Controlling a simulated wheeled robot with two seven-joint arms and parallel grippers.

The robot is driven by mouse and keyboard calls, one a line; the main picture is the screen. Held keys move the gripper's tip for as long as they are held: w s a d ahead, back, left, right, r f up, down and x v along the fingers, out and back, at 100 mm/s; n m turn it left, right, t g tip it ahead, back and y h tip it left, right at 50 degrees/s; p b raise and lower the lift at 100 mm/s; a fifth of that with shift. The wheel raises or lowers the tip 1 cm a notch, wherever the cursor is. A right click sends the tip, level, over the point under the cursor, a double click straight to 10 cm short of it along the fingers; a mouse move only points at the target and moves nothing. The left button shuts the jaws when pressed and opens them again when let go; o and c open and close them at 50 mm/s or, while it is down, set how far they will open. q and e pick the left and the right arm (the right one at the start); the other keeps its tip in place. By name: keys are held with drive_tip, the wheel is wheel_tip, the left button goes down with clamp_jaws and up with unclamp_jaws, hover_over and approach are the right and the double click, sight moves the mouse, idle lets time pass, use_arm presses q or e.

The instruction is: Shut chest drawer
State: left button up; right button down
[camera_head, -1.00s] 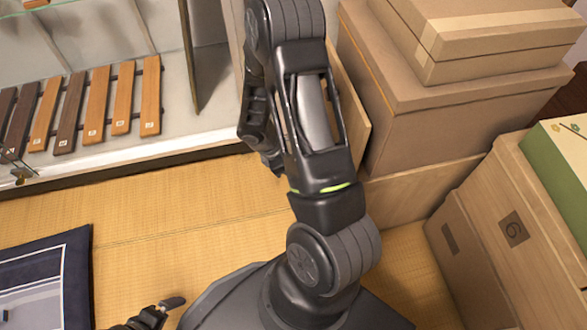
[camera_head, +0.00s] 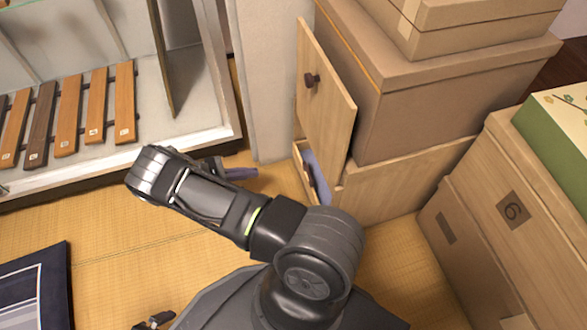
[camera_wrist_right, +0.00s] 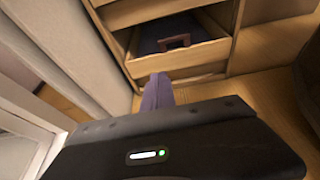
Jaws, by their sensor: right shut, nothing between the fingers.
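The wooden chest (camera_head: 395,190) stands at the right under cardboard boxes. A tall wooden panel with a dark knob (camera_head: 325,100) stands out from it. Below, a chest drawer (camera_head: 299,157) is open, with something purple-blue inside. The right wrist view also shows the open drawer (camera_wrist_right: 195,54), with a brown handle-like piece in it. My right gripper (camera_head: 240,173) is shut and empty, left of the drawer and apart from it in the head view. Its purple-grey fingers (camera_wrist_right: 157,92) point toward the drawer front in the wrist view. My left gripper (camera_head: 155,321) is barely visible at the bottom edge.
A glass-fronted cabinet (camera_head: 225,85) with wooden slats stands at the left. Cardboard boxes (camera_head: 440,95) are piled on the chest, and another box (camera_head: 500,220) stands at the right. A dark blue cushion (camera_head: 45,290) lies lower left. Tatami (camera_head: 130,245) between is clear.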

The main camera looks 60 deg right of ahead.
sight(304, 166)
drive_tip(key=shift+s+a+r+g, duration=0.2)
drive_tip(key=shift+s+r+g, duration=0.25)
drive_tip(key=shift+s+g, duration=0.05)
drive_tip(key=x, duration=0.4)
drive_tip(key=b+x, duration=0.1)
drive_tip(key=x, duration=0.3)
drive_tip(key=b+x, duration=0.1)
drive_tip(key=x, duration=0.4)
drive_tip(key=shift+d+r, duration=0.2)
drive_tip(key=shift+r, duration=0.15)
drive_tip(key=shift+s+d+b, duration=0.25)
drive_tip(key=shift+d+b, duration=0.05)
drive_tip(key=shift+d, duration=0.05)
drive_tip(key=shift+r, duration=0.1)
drive_tip(key=shift+d, duration=0.1)
